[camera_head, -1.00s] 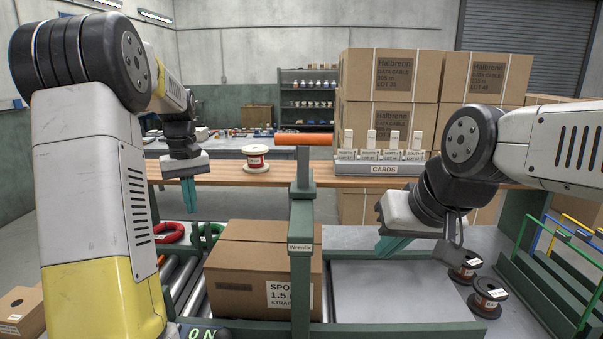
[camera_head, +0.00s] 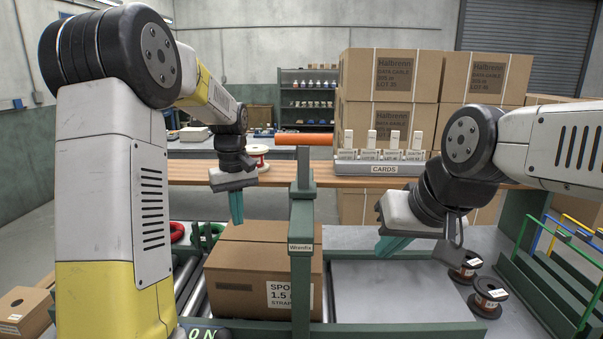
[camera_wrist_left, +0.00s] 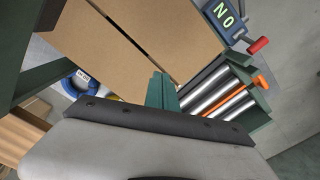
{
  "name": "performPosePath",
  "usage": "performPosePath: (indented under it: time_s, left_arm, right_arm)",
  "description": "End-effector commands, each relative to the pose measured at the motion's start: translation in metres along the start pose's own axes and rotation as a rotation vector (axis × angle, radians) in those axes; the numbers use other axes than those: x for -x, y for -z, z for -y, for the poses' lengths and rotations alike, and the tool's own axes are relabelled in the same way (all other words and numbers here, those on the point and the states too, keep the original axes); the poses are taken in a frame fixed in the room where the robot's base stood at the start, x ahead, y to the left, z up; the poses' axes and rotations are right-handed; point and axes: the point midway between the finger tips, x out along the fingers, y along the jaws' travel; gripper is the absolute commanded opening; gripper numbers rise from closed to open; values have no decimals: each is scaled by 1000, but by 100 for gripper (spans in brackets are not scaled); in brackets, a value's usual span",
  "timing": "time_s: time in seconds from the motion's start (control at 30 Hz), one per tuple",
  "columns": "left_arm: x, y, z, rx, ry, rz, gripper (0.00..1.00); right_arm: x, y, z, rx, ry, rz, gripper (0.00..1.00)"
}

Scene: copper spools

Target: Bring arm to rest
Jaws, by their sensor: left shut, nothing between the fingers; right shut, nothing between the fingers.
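My left gripper (camera_head: 236,207) hangs shut and empty, teal fingers pointing down, above the far side of the cardboard box (camera_head: 250,262). In the left wrist view its closed fingers (camera_wrist_left: 161,92) show against the box (camera_wrist_left: 135,30) and the rollers; I cannot tell the exact gap. My right gripper (camera_head: 392,246) is shut and empty, tilted down to the left over the far edge of the grey plate (camera_head: 400,290).
A green post (camera_head: 301,240) with an orange bar (camera_head: 305,139) stands between the arms. A white and red spool (camera_head: 257,155) is behind the left gripper. Dark spools (camera_head: 488,296) lie at right. A card rack (camera_head: 380,168) stands on the wooden shelf (camera_head: 285,174).

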Motion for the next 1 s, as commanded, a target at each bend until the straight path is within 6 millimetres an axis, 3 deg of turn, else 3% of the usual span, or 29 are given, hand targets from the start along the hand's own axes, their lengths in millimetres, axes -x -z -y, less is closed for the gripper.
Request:
performPosePath:
  time_s: [0.33,1.0]
  left_arm:
    - [-32,0,0,-1,0,1,0]
    - [-35,0,0,-1,-1,-1,0]
  right_arm:
    - [0,0,0,0,0,0,0]
    - [0,0,0,0,0,0,0]
